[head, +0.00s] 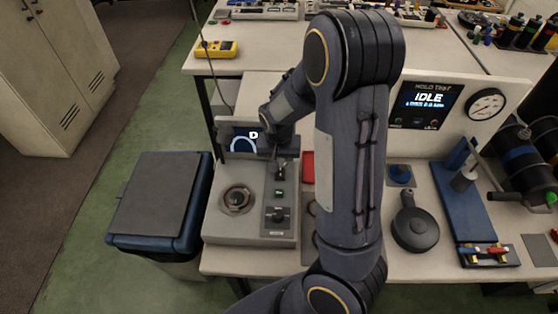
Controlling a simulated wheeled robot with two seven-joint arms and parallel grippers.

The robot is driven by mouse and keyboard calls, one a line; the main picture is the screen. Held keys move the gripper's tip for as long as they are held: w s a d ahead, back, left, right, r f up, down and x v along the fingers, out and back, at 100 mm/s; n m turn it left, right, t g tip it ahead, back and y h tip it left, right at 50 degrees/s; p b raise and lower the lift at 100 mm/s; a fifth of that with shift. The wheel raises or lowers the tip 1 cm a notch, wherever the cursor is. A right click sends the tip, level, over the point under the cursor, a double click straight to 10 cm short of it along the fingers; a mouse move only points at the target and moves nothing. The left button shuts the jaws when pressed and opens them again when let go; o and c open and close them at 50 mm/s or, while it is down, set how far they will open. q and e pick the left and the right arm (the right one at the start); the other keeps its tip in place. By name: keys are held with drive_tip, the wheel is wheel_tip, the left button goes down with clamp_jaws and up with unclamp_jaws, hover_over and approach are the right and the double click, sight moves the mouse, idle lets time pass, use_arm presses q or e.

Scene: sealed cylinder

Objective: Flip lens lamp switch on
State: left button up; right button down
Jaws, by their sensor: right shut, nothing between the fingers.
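A grey device (222,222) stands at the left end of the bench, with a round metal-ringed lens or well (237,199) on its top. My right gripper (281,172) points down over the far end of this strip, shut and empty. Its tips are close to a small dark control there, and contact is unclear. My left gripper is out of view.
A small screen (243,143) stands behind the device, partly covered by my right arm. A red tray (308,167) lies right of it. A panel reading IDLE (428,97), a gauge (486,104) and a black round-headed tool (414,228) are farther right. A blue bin (158,208) stands left.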

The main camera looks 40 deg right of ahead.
drive_tip(key=shift+f, duration=0.3)
drive_tip(key=shift+w+d+f+g, duration=0.1)
drive_tip(key=shift+d+f+g, duration=0.1)
drive_tip(key=shift+f+g, duration=0.1)
drive_tip(key=shift+a+r, duration=0.1)
drive_tip(key=shift+a, duration=0.05)
drive_tip(key=shift+s+a+r, duration=0.2)
drive_tip(key=shift+s+a, duration=0.25)
drive_tip(key=shift+s, duration=0.2)
drive_tip(key=shift+p, duration=0.3)
